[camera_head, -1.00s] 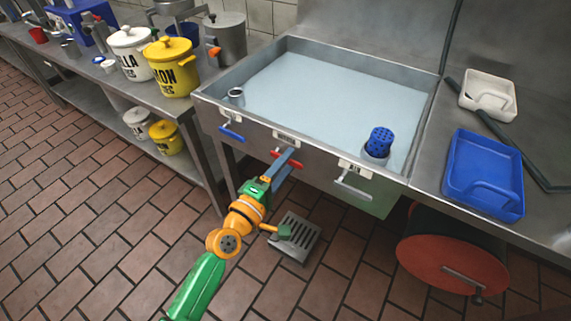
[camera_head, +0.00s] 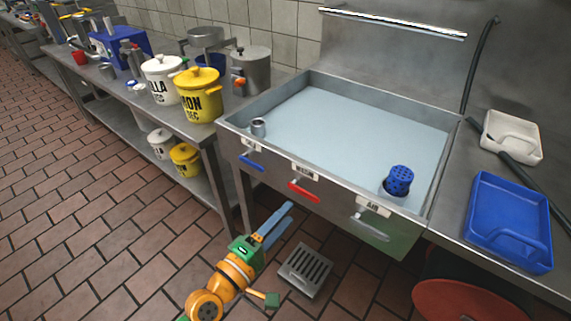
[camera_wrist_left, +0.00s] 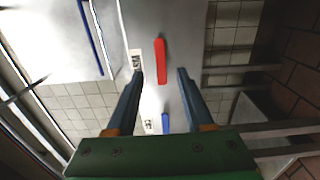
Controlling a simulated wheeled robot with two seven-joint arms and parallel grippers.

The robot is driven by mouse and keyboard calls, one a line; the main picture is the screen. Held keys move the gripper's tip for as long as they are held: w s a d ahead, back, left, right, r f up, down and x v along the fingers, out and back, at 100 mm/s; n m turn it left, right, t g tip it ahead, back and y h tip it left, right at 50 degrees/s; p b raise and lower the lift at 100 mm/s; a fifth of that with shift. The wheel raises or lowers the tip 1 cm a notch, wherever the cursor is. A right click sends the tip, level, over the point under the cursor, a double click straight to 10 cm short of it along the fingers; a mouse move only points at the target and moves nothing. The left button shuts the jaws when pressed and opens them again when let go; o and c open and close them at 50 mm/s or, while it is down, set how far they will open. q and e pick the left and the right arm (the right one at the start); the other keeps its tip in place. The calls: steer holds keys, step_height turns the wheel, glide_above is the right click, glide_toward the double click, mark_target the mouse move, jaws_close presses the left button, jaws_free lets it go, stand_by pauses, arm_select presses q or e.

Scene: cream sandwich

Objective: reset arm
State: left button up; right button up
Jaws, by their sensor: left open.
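My left gripper (camera_head: 276,229) is green and orange with blue-grey fingers. In the head view it is in front of and below the sink's front panel, over the tiled floor. In the left wrist view its two fingers (camera_wrist_left: 158,85) are apart with nothing held between them. The red handle (camera_head: 304,191) on the sink's front shows beyond the fingertips; it also shows in the left wrist view (camera_wrist_left: 160,61). The gripper is apart from the handle. My right gripper is not in view.
The steel sink (camera_head: 234,133) holds pale liquid and a blue perforated cylinder (camera_head: 399,180). A blue handle (camera_head: 251,162) and a grey handle (camera_head: 371,227) flank the red one. A blue tray (camera_head: 509,220) lies at right. A floor grate (camera_head: 305,270) is below. Yellow pot (camera_head: 198,95) stands left.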

arm_select(q)
steer(key=s+a+f+m+g+y+p, duration=0.3)
steer(key=a+f, duration=0.1)
steer(key=f, duration=0.6)
steer(key=s+a+f+m+g+y+p, duration=0.25)
steer(key=a+f+y, duration=0.2)
steer(key=f, duration=0.55)
steer(key=s+a+f+m+g+y+p, duration=0.1)
steer(key=s+a+f+m+g, duration=0.1)
steer(key=s, duration=0.7)
steer(key=s+a+f+m+g+y+p, duration=0.1)
steer(key=s+a+f+m+g+p, duration=0.1)
steer(key=s, duration=0.7)
steer(key=s+a+f+m+g+y+p, duration=0.1)
steer(key=s+a+f+m+g, duration=0.3)
steer(key=s, duration=0.5)
step_height(320, 180, down, 2)
steer(key=shift+s+a+f+p, duration=0.2)
steer(key=shift+a+f+p, duration=0.05)
steer(key=shift+a+p, duration=0.35)
